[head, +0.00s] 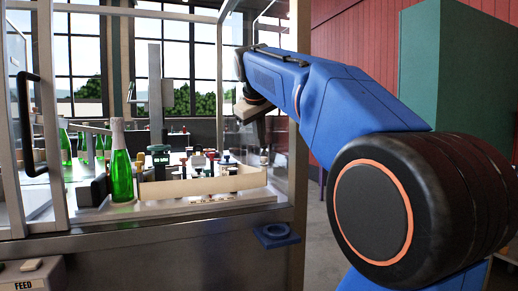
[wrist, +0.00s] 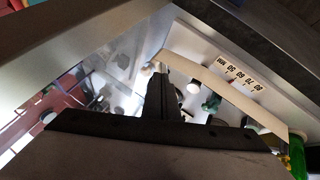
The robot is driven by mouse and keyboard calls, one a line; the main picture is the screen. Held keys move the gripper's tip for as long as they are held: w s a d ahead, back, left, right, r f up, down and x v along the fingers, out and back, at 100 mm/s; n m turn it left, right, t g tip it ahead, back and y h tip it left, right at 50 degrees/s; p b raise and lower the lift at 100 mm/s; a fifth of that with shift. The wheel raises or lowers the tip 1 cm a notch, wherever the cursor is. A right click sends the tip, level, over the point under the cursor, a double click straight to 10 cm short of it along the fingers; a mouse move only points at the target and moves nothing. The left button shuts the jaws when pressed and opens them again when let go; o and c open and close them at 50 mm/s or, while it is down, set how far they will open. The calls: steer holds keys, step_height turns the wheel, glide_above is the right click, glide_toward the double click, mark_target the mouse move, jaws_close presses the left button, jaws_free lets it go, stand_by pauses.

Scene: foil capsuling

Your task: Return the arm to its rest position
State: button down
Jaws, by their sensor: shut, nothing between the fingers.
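My blue arm reaches from the right through the open side of the machine enclosure in the head view. My gripper (head: 263,127) hangs at the arm's far end, above the right side of the machine deck, with nothing held. In the wrist view its dark fingers (wrist: 161,92) are together, pointing at the deck area. A green bottle with a pale foil top (head: 121,165) stands upright at the left front of the deck, apart from the gripper. Part of a green bottle (wrist: 297,155) shows at the right edge of the wrist view.
A cream low-walled tray (head: 205,186) with several small tools and stoppers lies below the gripper. A metal frame post (head: 299,120) stands close beside the arm. A blue ring holder (head: 276,236) juts from the front. More green bottles (head: 66,146) stand at left.

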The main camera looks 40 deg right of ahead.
steer(key=shift+s+a+r, duration=0.2)
steer(key=shift+s+r, duration=0.15)
steer(key=shift+r, duration=0.15)
steer(key=s+a+f+y, duration=0.1)
steer(key=s+a+f, duration=0.6)
steer(key=f, duration=0.7)
steer(key=s+a+f+y, duration=0.2)
steer(key=s+a+f, duration=0.5)
steer(key=s+f, duration=0.3)
steer(key=s+a+f+y, duration=0.2)
steer(key=s+a+f, duration=0.5)
steer(key=f, duration=1.1)
steer(key=shift+s+a+f+g, duration=0.25)
steer(key=shift+s+a+g, duration=0.1)
steer(key=shift+s, duration=0.75)
